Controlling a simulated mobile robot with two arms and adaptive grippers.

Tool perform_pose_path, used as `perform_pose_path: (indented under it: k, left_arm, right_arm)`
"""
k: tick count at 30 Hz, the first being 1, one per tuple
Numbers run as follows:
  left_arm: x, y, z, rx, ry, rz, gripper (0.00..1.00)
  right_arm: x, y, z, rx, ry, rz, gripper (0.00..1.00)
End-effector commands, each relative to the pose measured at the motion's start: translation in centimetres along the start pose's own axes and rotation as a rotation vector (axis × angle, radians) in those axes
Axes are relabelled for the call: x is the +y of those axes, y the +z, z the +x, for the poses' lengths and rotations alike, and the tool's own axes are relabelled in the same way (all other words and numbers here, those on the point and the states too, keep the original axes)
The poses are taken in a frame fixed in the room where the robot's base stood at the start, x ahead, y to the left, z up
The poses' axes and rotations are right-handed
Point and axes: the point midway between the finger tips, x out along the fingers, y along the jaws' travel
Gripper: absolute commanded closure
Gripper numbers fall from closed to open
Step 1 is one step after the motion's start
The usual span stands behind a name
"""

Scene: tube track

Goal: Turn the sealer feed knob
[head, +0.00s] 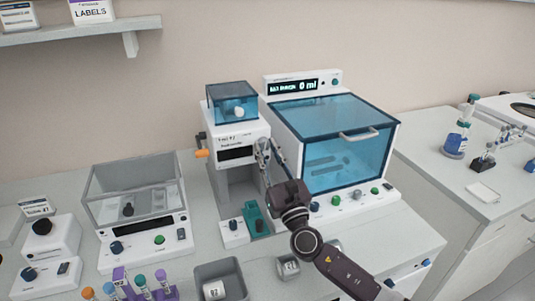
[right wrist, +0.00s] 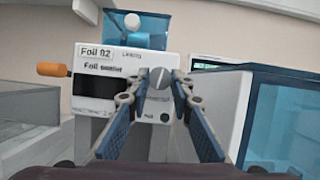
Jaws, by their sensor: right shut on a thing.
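The foil sealer (head: 222,130) is a white machine with a dark display and a blue clear box (head: 231,102) on top. An orange-handled lever (head: 202,153) sticks out on its left side. In the right wrist view the sealer's front (right wrist: 118,62) shows its labels. A round grey knob (right wrist: 159,82) with a line across it is on the right of that front. My right gripper (right wrist: 160,78) has its fingertips on either side of this knob and is shut on it. The gripper (head: 264,147) largely hides the knob in the head view. My left gripper is not in view.
A large blue-windowed cabinet (head: 386,138) stands close on the right of the sealer. A clear-lidded machine (head: 133,190) is to the left. A teal part (head: 253,217) sits at the sealer's base. Tubes (head: 140,281) and a grey bin (head: 221,277) are in front.

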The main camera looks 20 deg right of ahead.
Motion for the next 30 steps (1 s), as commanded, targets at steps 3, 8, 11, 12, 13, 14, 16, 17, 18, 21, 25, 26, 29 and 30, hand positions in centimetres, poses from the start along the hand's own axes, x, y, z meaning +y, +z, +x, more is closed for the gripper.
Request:
perform_pose_path:
  k: [3, 8, 11, 12, 13, 14, 16, 17, 18, 21, 25, 26, 29, 30]
  left_arm:
    - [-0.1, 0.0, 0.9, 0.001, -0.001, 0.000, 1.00]
    - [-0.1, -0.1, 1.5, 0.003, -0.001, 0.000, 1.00]
    - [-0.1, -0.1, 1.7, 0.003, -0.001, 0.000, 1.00]
    - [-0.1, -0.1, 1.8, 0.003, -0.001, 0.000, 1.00]
    - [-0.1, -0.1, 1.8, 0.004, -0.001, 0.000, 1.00]
    - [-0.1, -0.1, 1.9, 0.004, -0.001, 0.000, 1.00]
    - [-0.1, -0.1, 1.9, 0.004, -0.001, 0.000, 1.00]
    - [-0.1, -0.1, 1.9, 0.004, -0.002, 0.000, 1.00]
    - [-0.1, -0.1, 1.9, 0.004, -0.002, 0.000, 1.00]
    - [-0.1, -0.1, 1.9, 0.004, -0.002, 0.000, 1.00]
    - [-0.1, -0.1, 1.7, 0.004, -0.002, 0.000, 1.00]
    - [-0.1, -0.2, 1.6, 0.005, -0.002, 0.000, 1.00]
    - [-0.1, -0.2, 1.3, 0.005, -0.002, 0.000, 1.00]
    - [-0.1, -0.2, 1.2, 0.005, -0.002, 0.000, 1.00]
  right_arm:
    - [0.2, -0.2, -0.1, -0.002, -0.041, 0.102, 1.00]
    - [0.3, -0.1, -0.1, 0.000, -0.100, 0.242, 1.00]
    - [0.4, -0.1, -0.1, -0.001, -0.136, 0.331, 1.00]
    - [0.4, 0.0, -0.1, 0.000, -0.151, 0.367, 1.00]
    - [0.5, 0.0, -0.1, 0.000, -0.162, 0.393, 1.00]
    - [0.5, 0.0, 0.0, 0.000, -0.173, 0.419, 1.00]
    - [0.5, 0.0, 0.0, 0.000, -0.199, 0.479, 1.00]
    - [0.5, 0.1, 0.0, 0.000, -0.209, 0.506, 1.00]
    - [0.5, 0.1, 0.0, 0.001, -0.224, 0.542, 1.00]
    - [0.6, 0.2, 0.1, 0.000, -0.261, 0.629, 1.00]
    - [0.6, 0.3, 0.1, 0.000, -0.308, 0.743, 1.00]
    - [0.7, 0.3, 0.1, 0.000, -0.319, 0.770, 1.00]
    - [0.7, 0.4, 0.1, 0.000, -0.355, 0.856, 1.00]
    - [0.7, 0.5, 0.2, 0.000, -0.369, 0.890, 1.00]
